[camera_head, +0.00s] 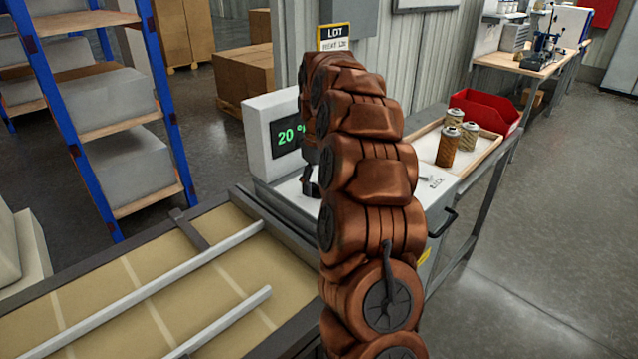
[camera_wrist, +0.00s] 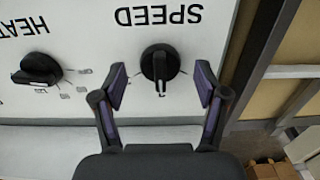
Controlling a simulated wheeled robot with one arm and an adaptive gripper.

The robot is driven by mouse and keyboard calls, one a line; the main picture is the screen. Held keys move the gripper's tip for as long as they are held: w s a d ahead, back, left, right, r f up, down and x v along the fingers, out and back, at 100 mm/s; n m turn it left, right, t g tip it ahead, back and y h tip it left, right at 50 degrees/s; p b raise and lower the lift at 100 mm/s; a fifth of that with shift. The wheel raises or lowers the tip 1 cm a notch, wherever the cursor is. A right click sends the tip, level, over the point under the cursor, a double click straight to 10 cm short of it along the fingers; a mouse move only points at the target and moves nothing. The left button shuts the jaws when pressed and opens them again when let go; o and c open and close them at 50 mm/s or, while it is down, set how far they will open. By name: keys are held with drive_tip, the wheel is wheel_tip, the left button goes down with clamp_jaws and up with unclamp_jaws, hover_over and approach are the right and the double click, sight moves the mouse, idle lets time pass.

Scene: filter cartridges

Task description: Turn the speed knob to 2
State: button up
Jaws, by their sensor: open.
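The black speed knob (camera_wrist: 160,62) sits on the white panel under the word SPEED, which appears upside down in the wrist view. Its narrow grip points toward the bottom of that view, with a pale line near its end. I cannot read any numbers around it. My gripper (camera_wrist: 161,84) is open, with one finger on each side of the knob and a visible gap to both. In the head view my gripper (camera_head: 311,182) is a small dark shape over the white machine, mostly behind my arm. The knob is hidden there. The machine's display (camera_head: 288,134) reads 20 %.
The heat knob (camera_wrist: 37,70) is left of the speed knob in the wrist view. A conveyor with pale rails (camera_head: 165,284) lies in front of the machine. Right of it, filter cartridges (camera_head: 447,148) stand in a wooden tray (camera_head: 478,158) by a red bin (camera_head: 490,108).

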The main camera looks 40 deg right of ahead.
drive_tip(key=shift+r, duration=0.15)
wheel_tip(320, 180, up, 7)
drive_tip(key=shift+f, duration=0.15)
drive_tip(key=shift+r, duration=0.25)
idle(0.5)
